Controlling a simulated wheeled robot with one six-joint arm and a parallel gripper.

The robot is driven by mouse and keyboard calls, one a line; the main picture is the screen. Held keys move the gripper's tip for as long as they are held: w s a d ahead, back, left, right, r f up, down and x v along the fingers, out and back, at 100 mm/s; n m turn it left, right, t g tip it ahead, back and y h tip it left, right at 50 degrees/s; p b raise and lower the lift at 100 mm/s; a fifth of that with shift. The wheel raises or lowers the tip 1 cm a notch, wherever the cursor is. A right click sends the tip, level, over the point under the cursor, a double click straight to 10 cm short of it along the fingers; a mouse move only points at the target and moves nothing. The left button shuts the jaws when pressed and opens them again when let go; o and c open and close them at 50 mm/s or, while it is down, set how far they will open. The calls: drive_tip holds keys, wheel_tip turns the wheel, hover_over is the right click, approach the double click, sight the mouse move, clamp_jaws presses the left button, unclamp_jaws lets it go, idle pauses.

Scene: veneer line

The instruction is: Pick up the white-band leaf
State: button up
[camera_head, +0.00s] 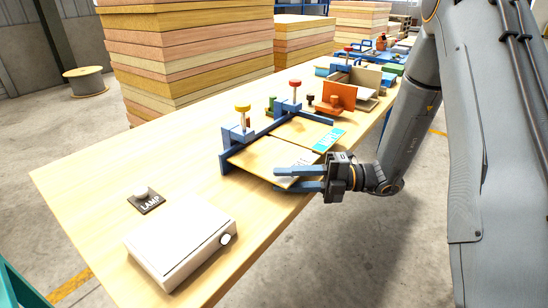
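A thin pale wood leaf (262,155) lies in the nearer blue clamp frame on the bench. A whitish band shows at its right end, partly hidden by my gripper. A second leaf (296,132) with a teal band (328,140) lies behind it in the farther blue frame. My gripper (298,179) is at the right end of the nearer leaf, by the bench's right edge, with its blue-grey fingers pointing left. The fingers are apart, one above the other, with a gap between them. The leaf's end seems to lie between them; contact cannot be told.
The nearer blue frame (224,152) has a yellow-knobbed post, and a red-knobbed post (295,98) stands behind. An orange block (339,97) and fixtures lie farther along. A white box (181,241) and LAMP plate (150,205) are in front; the bench's left side is clear.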

clamp_jaws()
drive_tip(key=shift+r, duration=0.1)
idle(0.3)
